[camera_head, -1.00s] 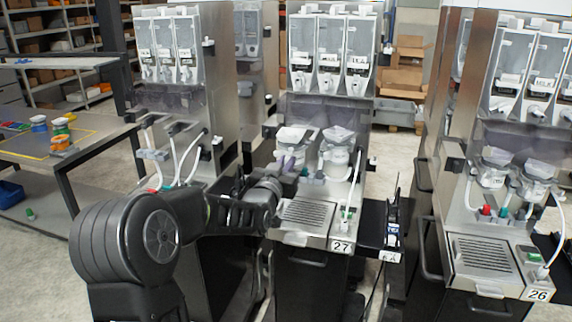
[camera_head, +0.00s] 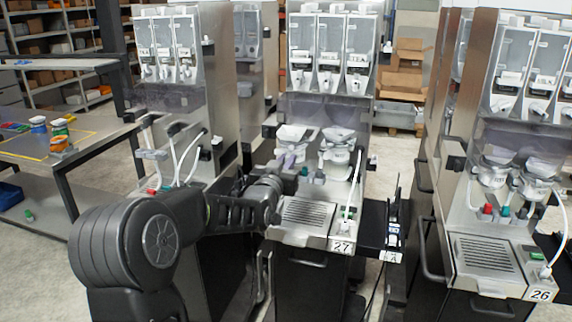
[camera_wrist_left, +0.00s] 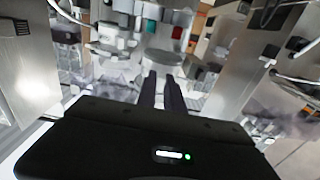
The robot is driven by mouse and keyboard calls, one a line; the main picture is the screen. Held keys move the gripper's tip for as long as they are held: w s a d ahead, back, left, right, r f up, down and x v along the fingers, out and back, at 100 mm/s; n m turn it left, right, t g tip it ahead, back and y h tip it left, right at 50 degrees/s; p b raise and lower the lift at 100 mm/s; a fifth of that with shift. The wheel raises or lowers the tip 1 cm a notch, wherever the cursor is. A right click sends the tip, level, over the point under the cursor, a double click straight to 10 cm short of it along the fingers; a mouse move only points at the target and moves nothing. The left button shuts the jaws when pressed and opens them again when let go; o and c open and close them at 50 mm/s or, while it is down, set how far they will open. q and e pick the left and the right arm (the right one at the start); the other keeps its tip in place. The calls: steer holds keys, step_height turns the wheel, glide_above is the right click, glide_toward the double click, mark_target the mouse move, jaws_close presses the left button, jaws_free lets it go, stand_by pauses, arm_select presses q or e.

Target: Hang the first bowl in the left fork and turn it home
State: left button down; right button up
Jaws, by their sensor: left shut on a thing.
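The left bowl (camera_head: 291,133), white with a wide rim, is at the left place on the front of machine 27. A second white bowl (camera_head: 338,137) is beside it on the right. My left gripper (camera_head: 287,167) is at the left bowl, low on its front side, partly hidden by my own wrist. In the left wrist view its two dark fingers (camera_wrist_left: 161,88) are close together and reach to a pale rounded part (camera_wrist_left: 164,57), which I take to be the bowl. The fork behind the bowl is hidden. My right gripper is not in view.
The drip grille (camera_head: 304,213) of machine 27 lies below my wrist. A white hose (camera_head: 355,185) hangs at its right. Machine 26 (camera_head: 485,225) stands at the right, another dispenser (camera_head: 185,110) at the left. A table (camera_head: 95,135) with coloured parts is at far left.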

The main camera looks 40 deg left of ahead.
arm_select(q)
steer(key=shift+b+x, duration=0.5)
steer(key=shift+x, duration=1)
steer(key=shift+w, duration=0.15)
steer(key=shift+w+a, duration=0.1)
steer(key=shift+x, duration=1.35)
steer(key=shift+w+a+b, duration=0.2)
steer(key=shift+w+b, duration=0.1)
steer(key=shift+w, duration=0.2)
steer(key=shift+x, duration=1)
steer(key=shift+b, duration=0.35)
